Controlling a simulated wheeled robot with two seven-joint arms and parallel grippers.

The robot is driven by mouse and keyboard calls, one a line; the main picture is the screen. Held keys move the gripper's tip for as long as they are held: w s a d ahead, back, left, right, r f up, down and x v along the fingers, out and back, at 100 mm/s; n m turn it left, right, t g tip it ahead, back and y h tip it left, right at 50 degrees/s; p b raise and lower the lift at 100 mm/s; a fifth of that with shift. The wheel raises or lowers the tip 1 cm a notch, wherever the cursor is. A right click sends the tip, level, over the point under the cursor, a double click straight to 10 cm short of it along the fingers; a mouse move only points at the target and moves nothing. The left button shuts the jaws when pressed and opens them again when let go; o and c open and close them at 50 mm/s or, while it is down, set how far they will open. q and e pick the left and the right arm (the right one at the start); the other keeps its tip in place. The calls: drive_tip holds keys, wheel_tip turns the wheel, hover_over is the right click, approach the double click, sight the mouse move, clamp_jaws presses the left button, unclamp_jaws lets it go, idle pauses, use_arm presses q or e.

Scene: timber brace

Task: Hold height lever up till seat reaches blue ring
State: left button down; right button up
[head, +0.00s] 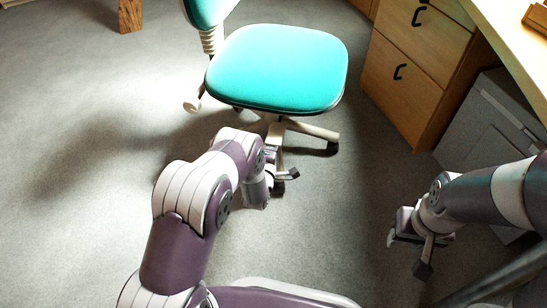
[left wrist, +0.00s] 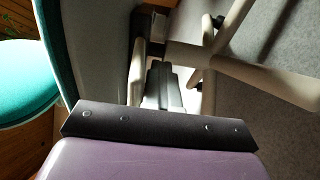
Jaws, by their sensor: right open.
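The office chair has a teal seat (head: 278,68) and stands on a pale wheeled base (head: 310,128). My left arm reaches to the front of the chair, with its gripper (head: 284,177) low, below the seat's front edge. In the left wrist view the dark fingers (left wrist: 162,88) point under the chair beside the pale base legs (left wrist: 245,68). Whether they are open or shut on anything is unclear. I cannot make out the height lever or the blue ring. My right gripper (head: 409,253) is open and empty, above the floor at the right, apart from the chair.
A wooden drawer cabinet (head: 412,72) with dark handles stands right of the chair, under a desk top (head: 510,45). A grey box (head: 490,125) stands in front of it. A wooden leg (head: 130,15) is at the far left. Grey carpet lies open left of the chair.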

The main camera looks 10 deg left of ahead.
use_arm(q)
drive_tip(key=shift+r+p, duration=2.2)
drive_tip(key=shift+r, duration=0.25)
idle(3.0)
wheel_tip(320, 180, down, 5)
drive_tip(key=b, duration=0.4)
drive_tip(key=shift+r, duration=0.2)
drive_tip(key=shift+s, duration=0.15)
drive_tip(key=p, duration=0.5)
approach(275, 135)
drive_tip(key=shift+f, duration=1.35)
